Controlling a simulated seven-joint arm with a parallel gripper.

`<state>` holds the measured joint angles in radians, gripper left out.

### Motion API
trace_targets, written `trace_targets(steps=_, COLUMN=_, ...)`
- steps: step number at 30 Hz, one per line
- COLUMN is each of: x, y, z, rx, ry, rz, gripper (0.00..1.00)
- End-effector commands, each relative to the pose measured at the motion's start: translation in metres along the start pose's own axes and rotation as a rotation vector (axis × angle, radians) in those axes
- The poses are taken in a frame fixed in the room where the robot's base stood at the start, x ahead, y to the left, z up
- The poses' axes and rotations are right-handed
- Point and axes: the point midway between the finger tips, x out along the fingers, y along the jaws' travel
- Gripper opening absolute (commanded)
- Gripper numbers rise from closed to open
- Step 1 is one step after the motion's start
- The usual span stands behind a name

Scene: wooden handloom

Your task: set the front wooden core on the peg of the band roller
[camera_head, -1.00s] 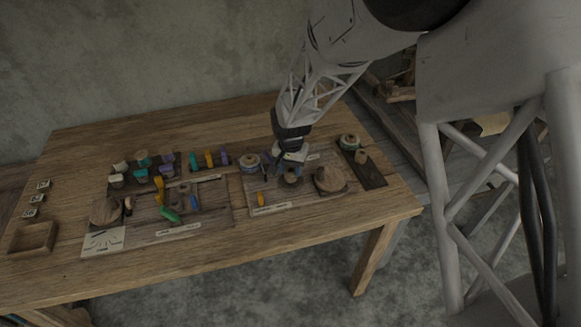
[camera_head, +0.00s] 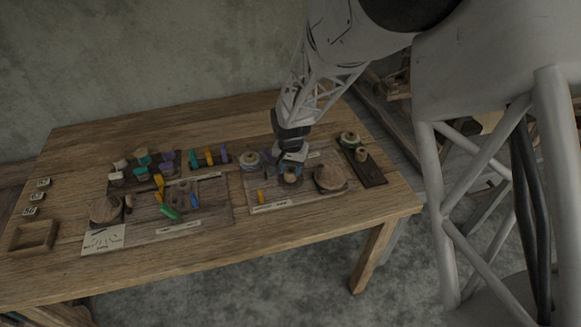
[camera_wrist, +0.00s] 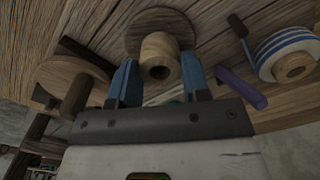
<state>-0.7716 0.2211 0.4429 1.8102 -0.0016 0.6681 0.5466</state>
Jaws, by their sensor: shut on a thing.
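My gripper (camera_wrist: 160,85) has blue fingers, shut on a short pale wooden core (camera_wrist: 158,50) with its hole facing the wrist camera. In the head view my gripper (camera_head: 291,170) points down at the middle of the right-hand board, with the core (camera_head: 291,178) low between its fingers. A round wooden disc (camera_wrist: 160,18) shows behind the core in the wrist view; whether the core touches it, or a peg is inside, I cannot tell. Another wooden disc (camera_wrist: 72,70) with an upright peg stands beside my gripper; it also shows in the head view (camera_head: 330,177).
A blue-and-white striped roll (camera_wrist: 288,52) and a purple piece (camera_wrist: 240,88) lie close to one finger. A dark strip (camera_head: 374,174) at the right holds a roll (camera_head: 349,139) and another wooden core (camera_head: 361,155). Coloured pieces crowd the left board (camera_head: 215,215). The front table edge is clear.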

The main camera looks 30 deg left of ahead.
Motion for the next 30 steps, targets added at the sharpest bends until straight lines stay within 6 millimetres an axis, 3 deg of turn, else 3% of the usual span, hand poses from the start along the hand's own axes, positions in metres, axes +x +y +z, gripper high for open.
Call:
trace_targets(steps=9, x=0.0009, y=0.0, z=0.0, rx=0.0, ry=0.0, rz=0.0, gripper=0.28)
trace_targets(steps=10, x=0.0009, y=0.0, z=0.0, rx=0.0, ry=0.0, rz=0.0, gripper=0.46)
trace_targets(steps=15, x=0.001, y=0.0, z=0.0, rx=0.0, ry=0.0, rz=0.0, gripper=0.72)
trace_targets(steps=21, x=0.001, y=0.0, z=0.0, rx=0.0, ry=0.0, rz=0.0, gripper=0.73)
trace_targets(steps=25, x=0.001, y=0.0, z=0.0001, rx=0.0, ry=0.0, rz=0.0, gripper=0.93)
trace_targets(steps=30, x=0.001, y=0.0, z=0.0, rx=0.0, ry=0.0, rz=0.0, gripper=0.94)
